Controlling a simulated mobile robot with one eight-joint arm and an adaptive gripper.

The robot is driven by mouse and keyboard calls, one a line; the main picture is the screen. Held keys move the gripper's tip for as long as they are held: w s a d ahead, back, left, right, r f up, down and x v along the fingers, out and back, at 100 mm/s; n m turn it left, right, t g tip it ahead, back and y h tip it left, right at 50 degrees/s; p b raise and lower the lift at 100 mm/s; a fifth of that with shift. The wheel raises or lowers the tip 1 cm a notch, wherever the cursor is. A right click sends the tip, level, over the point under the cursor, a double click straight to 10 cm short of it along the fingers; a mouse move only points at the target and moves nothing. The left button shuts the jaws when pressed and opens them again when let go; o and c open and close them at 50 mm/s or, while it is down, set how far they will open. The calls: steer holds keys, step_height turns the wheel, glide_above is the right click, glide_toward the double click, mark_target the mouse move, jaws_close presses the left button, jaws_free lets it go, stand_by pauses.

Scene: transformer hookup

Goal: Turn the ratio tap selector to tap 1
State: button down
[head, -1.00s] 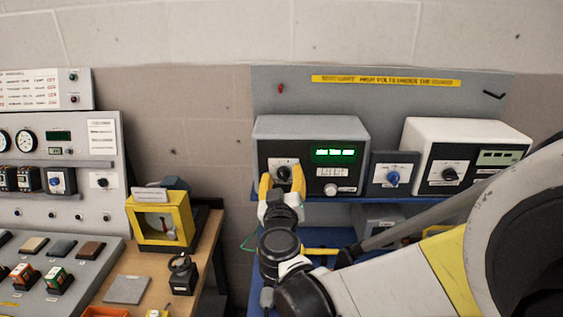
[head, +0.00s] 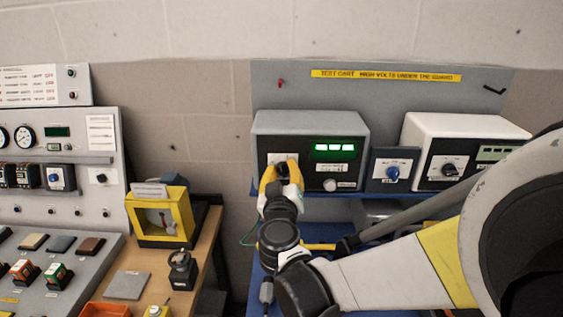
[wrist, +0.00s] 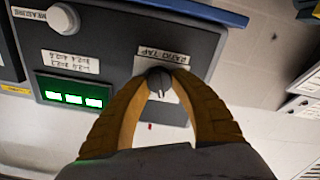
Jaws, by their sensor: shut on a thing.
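The ratio tap selector (wrist: 158,80) is a dark round knob on a light plate labelled RATIO TAP, seen upside down in the wrist view. A light pointer line shows on it, but I cannot read which tap it points to. It sits on the left of the dark front panel of a grey meter box (head: 311,124). My gripper (head: 281,175) is in front of that panel and hides the knob in the head view. In the wrist view its yellow fingers (wrist: 160,92) are closed around the knob, one on each side.
The same box has a lit green display (head: 334,148) and a white knob (head: 330,185). A blue-knobbed unit (head: 393,172) and a white instrument (head: 465,127) stand to the right. A yellow-framed device (head: 160,218) stands on the wooden bench at left.

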steer(key=n, duration=0.4)
steer(key=shift+b, duration=0.35)
steer(key=shift+a+f+n, duration=0.1)
steer(key=shift+n, duration=1.6)
steer(key=c, duration=1.1)
jaws_free()
steer(key=shift+o, duration=0.2)
steer(key=shift+s, duration=0.1)
steer(key=s, duration=1.1)
steer(key=shift+s+a, duration=0.2)
steer(key=shift+s, duration=0.2)
